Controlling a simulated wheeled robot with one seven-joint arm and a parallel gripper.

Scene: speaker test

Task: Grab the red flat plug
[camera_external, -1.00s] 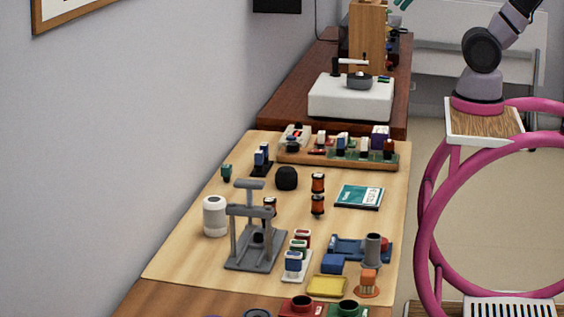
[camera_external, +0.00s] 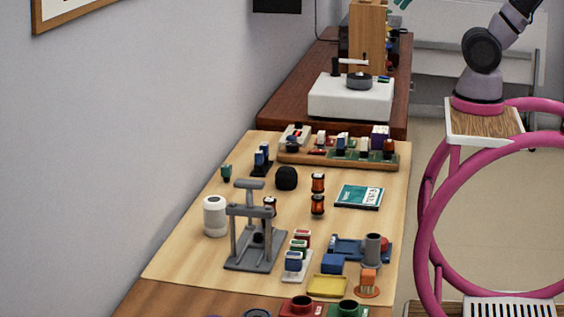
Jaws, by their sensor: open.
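I cannot tell for certain which item is the red flat plug. A small flat red piece (camera_external: 317,152) lies at the front left of the long wooden tray (camera_external: 290,158) at the back of the light wood table. Another red-topped piece (camera_external: 302,235) stands at the back of a small white rack (camera_external: 296,275), behind a green one and a blue one. My arm rises from its base at the right and leaves the picture at the top. My gripper is not in view.
A grey press-like stand (camera_external: 258,250), a white cylinder (camera_external: 215,216), a black rounded object (camera_external: 286,178) and a teal booklet (camera_external: 360,196) stand or lie on the table. A yellow tray (camera_external: 327,286) and a blue fixture (camera_external: 350,246) are at the front right. Some bare table lies between them.

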